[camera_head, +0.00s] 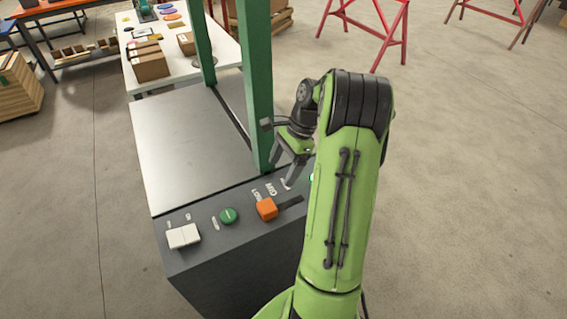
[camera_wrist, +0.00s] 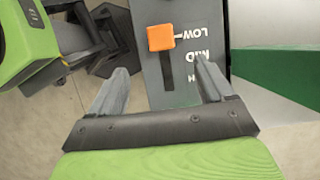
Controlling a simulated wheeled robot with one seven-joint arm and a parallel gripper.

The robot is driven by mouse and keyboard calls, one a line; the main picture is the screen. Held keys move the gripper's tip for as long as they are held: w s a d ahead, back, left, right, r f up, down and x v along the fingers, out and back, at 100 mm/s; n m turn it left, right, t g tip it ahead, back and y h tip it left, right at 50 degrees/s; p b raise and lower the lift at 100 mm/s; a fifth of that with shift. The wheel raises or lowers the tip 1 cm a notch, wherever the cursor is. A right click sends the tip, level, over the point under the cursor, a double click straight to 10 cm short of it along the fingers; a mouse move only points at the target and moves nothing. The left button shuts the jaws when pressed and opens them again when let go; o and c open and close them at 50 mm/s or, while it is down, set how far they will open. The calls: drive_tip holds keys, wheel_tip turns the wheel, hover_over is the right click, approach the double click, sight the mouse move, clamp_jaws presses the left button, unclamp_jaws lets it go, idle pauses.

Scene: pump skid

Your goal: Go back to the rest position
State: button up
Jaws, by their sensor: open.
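My green arm reaches up over the right side of the control panel (camera_head: 216,250) in the head view. My gripper (camera_head: 280,182) is just above the panel's right end, beside the green post. In the wrist view, my gripper (camera_wrist: 162,80) has its two grey fingers spread apart with nothing between them. The orange slider knob (camera_head: 267,209) stands at the LOW end of its slot; it also shows in the wrist view (camera_wrist: 161,37), beyond the fingertips and apart from them. The slot runs past MID. Part of the panel's right end is hidden behind my arm.
A green post (camera_head: 258,90) rises close beside my gripper. The panel also bears a green button (camera_head: 228,215) and a white rocker switch (camera_head: 183,236). A white table (camera_head: 150,84) with boxes stands behind. Red trestles (camera_head: 385,40) stand at the back; the floor at right is clear.

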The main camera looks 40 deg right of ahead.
idle(0.3)
drive_tip(key=s+a+r+n+h, duration=0.25)
drive_tip(key=a+r+n, duration=0.8)
drive_tip(key=a, duration=0.55)
drive_tip(key=s+a+r+n+t+h, duration=0.1)
drive_tip(key=s+a+n+t, duration=0.1)
drive_tip(key=s+n, duration=0.3)
drive_tip(key=s+a+r+n+t+h, duration=0.1)
drive_tip(key=s+a+n+t, duration=0.1)
drive_tip(key=s+a+n, duration=0.3)
drive_tip(key=s, duration=0.2)
drive_tip(key=shift+s+a+r+n, duration=0.2)
drive_tip(key=shift+s+a+n, duration=0.1)
drive_tip(key=shift+n, duration=0.05)
drive_tip(key=shift+d, duration=0.1)
